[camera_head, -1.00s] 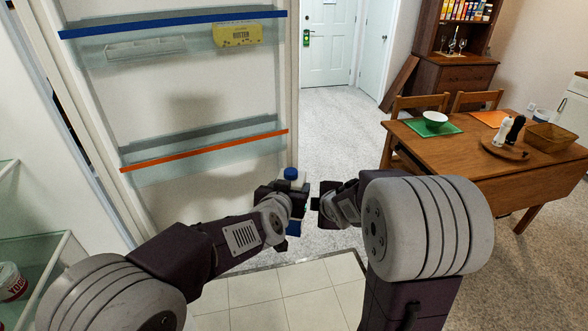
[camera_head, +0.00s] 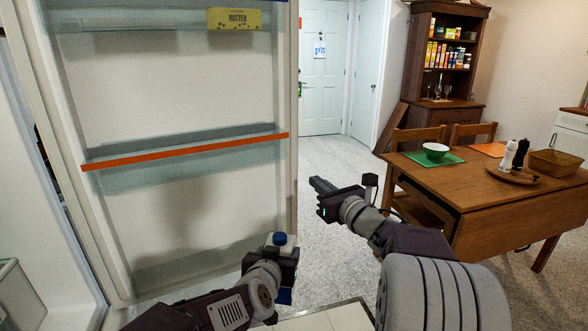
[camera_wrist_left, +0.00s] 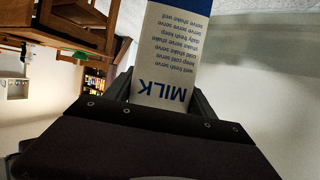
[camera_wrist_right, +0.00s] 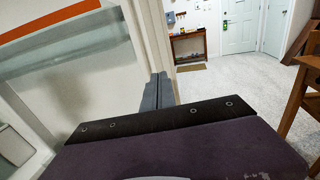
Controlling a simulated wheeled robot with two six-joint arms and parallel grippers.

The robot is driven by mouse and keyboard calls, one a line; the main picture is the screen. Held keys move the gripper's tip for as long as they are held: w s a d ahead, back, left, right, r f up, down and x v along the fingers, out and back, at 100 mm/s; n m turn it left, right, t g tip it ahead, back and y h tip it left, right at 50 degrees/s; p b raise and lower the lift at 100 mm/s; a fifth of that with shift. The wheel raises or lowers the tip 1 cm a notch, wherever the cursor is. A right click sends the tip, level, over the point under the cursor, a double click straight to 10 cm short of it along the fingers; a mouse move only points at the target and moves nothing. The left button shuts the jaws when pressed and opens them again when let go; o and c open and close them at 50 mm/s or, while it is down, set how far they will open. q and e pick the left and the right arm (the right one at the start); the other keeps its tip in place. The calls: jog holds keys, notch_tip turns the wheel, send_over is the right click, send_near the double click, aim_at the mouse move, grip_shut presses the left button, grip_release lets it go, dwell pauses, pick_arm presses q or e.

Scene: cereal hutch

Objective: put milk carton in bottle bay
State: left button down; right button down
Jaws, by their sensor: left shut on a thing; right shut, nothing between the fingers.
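My right gripper (camera_head: 322,186) is shut and empty, above and right of the carton. Its closed fingers show in the right wrist view (camera_wrist_right: 158,92). The open fridge door has a clear bay with an orange edge (camera_head: 190,151); it looks empty. A fainter bay (camera_head: 205,265) lies below it. No label shows which is the bottle bay.
The door's right edge (camera_head: 293,130) is close to the carton. A wooden table (camera_head: 450,190) with a bowl (camera_head: 435,150) stands right.

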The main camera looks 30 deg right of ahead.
aim_at(290, 162)
pick_arm(q)
jog(key=shift+w+r+p, duration=0.1)
jog(key=shift+r+p, duration=0.3)
jog(key=shift+r, duration=0.15)
pick_arm(e)
jog(key=w, duration=1.3)
jog(key=shift+d, duration=0.15)
